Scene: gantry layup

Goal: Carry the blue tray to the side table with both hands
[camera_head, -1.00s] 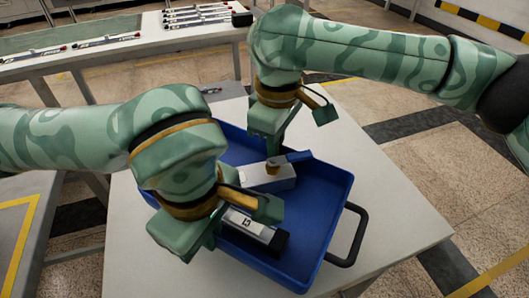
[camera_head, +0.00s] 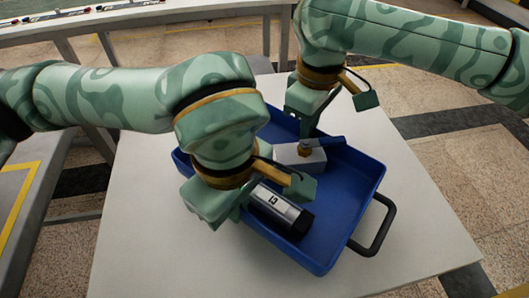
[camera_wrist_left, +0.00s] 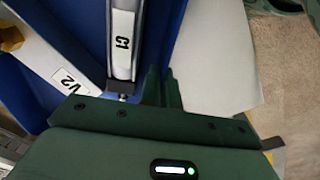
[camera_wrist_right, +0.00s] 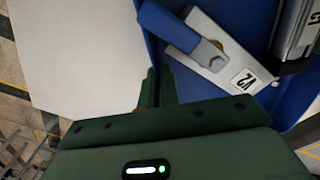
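The blue tray (camera_head: 340,200) is above or on a white table (camera_head: 160,240); I cannot tell whether it touches the tabletop. It holds a silver and black cylinder marked C1 (camera_head: 278,208) and a grey block marked V2 (camera_head: 298,156) with a blue lever. My left gripper (camera_head: 237,214) is at the tray's near-left side, its fingers close together around the wall in the left wrist view (camera_wrist_left: 162,88). My right gripper (camera_head: 311,124) is at the far side, its fingers likewise around the wall in the right wrist view (camera_wrist_right: 158,88). The fingertips are partly hidden.
A black handle (camera_head: 377,232) sticks out from the tray's right end. A long bench (camera_head: 190,12) with small parts runs along the back. A grey surface with a yellow line (camera_head: 20,205) stands at the left. Bare tabletop lies in front of the tray, and open tiled floor is at the right.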

